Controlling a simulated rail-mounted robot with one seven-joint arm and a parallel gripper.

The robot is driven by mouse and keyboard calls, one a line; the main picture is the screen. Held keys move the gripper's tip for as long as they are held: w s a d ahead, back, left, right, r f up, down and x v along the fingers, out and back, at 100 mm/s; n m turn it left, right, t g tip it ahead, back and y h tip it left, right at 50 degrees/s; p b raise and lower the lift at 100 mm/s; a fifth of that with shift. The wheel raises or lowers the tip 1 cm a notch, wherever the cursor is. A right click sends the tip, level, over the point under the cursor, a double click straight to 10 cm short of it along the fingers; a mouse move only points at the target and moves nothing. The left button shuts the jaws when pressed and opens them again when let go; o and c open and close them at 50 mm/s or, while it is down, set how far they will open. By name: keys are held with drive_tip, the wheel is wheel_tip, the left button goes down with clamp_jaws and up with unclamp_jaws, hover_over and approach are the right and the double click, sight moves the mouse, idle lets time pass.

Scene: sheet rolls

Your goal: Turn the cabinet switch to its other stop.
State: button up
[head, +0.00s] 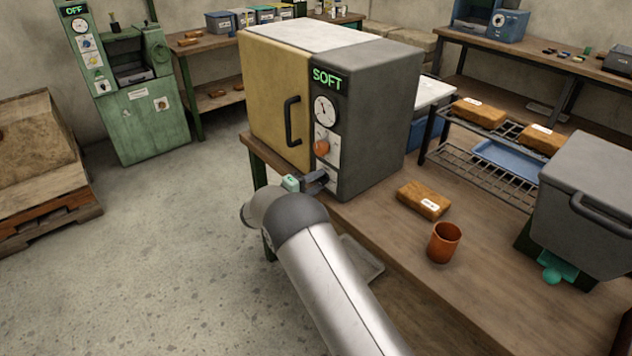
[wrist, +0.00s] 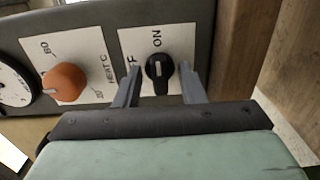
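The cabinet (head: 375,110) stands on the bench with a yellow door, a grey side and a lit display reading SOFT. In the wrist view its switch is a small black knob (wrist: 159,72) with a white mark, on a white plate lettered ON. Other lettering, with an F showing, is partly covered by a finger. My gripper (head: 318,181) is at the lower front of the cabinet. In the wrist view my gripper (wrist: 158,86) is open, one finger on each side of the knob. I cannot tell whether they touch it. In the head view the gripper hides the knob.
An orange heat dial (wrist: 65,82) is left of the switch in the wrist view. A black door handle (head: 291,121) is above the gripper. A brown block (head: 424,201) and an orange cup (head: 444,243) stand on the bench to the right.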

clamp_jaws()
drive_tip(key=shift+b, duration=0.3)
drive_tip(key=shift+f+n+b, duration=0.15)
drive_tip(key=shift+n+b, duration=0.55)
drive_tip(key=shift+n, duration=0.4)
drive_tip(key=n+b, duration=0.1)
drive_tip(key=n, duration=0.2)
drive_tip(key=shift+n, duration=0.3)
drive_tip(key=n, duration=0.6)
drive_tip(key=shift+r, duration=0.2)
drive_tip(key=n+p, duration=0.2)
drive_tip(key=n, duration=0.3)
drive_tip(key=shift+n, duration=0.4)
drive_tip(key=shift+f, duration=0.1)
